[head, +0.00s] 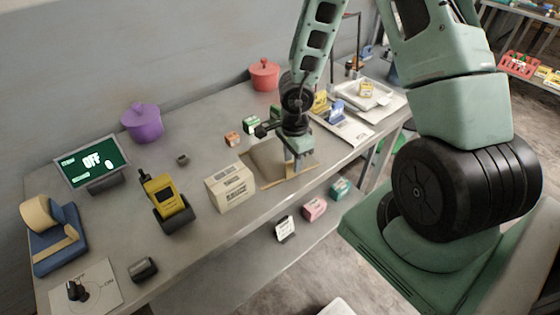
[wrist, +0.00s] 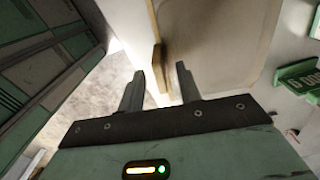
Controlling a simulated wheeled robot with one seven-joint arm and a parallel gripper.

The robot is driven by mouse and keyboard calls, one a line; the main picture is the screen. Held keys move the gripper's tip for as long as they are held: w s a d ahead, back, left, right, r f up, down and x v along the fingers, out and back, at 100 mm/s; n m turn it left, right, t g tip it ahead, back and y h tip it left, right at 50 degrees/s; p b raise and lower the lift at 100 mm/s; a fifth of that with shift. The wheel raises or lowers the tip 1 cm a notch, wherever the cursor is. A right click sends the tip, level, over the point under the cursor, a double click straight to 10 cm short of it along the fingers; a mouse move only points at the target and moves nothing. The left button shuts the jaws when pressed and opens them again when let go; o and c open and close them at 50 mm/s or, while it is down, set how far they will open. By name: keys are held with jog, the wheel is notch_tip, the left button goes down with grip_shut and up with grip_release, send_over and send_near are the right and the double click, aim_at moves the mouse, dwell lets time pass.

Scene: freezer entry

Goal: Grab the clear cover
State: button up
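The clear cover (head: 268,162) looks like a see-through, brownish panel with a tan rim, lying on the grey table near its front edge. My gripper (head: 292,166) is over its right part in the head view and hides some of it. In the wrist view the cover (wrist: 215,40) fills the upper middle, and a tan tab or edge piece (wrist: 157,58) stands out from its left side. The two fingers of my gripper (wrist: 160,75) are apart with nothing clamped between them. The tab lies just beyond the gap; I cannot tell whether a finger touches it.
A cardboard box (head: 230,187) stands just left of the cover. Small green and red boxes (head: 233,139) lie behind it. White trays (head: 345,124) with small packs are to the right. A yellow device (head: 165,196), a purple pot (head: 142,124) and a screen (head: 92,162) stand further left.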

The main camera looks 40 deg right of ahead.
jog(key=shift+f, duration=0.65)
grip_shut()
jog(key=shift+r, duration=0.1)
